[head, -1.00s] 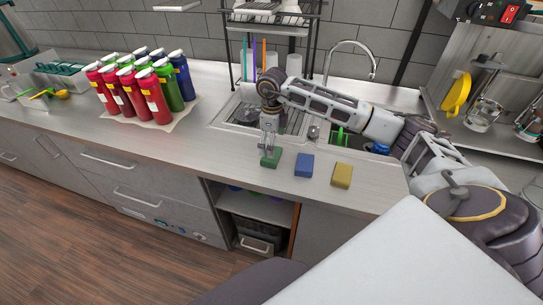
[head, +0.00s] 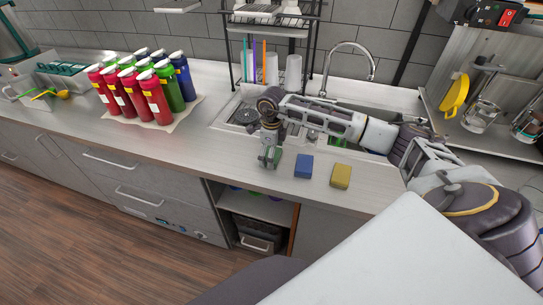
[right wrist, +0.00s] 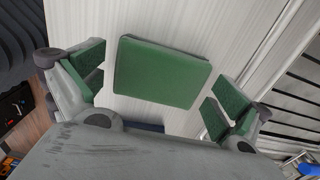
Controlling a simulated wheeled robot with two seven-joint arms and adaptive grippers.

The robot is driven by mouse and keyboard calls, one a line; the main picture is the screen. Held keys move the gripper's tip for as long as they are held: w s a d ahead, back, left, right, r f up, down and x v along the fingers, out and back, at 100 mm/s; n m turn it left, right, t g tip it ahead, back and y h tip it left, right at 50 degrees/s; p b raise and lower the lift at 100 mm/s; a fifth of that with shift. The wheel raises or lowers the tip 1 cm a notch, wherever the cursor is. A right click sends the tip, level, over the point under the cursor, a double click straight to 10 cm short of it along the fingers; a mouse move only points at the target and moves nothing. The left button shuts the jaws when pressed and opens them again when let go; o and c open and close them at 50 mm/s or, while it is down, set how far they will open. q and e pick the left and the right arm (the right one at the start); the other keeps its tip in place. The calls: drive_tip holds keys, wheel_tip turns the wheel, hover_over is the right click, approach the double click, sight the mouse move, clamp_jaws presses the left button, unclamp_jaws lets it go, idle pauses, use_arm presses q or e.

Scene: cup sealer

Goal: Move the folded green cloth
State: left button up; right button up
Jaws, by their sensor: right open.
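The folded green cloth (right wrist: 160,72) is a flat, block-like rectangle on the pale counter, seen between the two fingers in the right wrist view. My right gripper (right wrist: 160,95) is open, with one green-padded finger on each side of the cloth and visible gaps between. In the head view my right gripper (head: 269,157) points down at the counter's front part, over the green cloth, which it mostly hides. I cannot tell the exact height of the fingertips above the counter. My left gripper is not in view.
A blue block (head: 303,166) and a yellow block (head: 341,176) lie in a row to the right of the cloth. Several red, green and blue bottles (head: 150,95) stand on a mat to the left. The sink and a rack (head: 270,32) are behind. Counter left of the cloth is clear.

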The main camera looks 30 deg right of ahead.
drive_tip(key=shift+f, duration=0.15)
idle(0.3)
drive_tip(key=c, duration=1)
drive_tip(key=shift+o, duration=0.2)
wheel_tip(320, 180, up, 10)
drive_tip(key=b, duration=0.2)
idle(0.6)
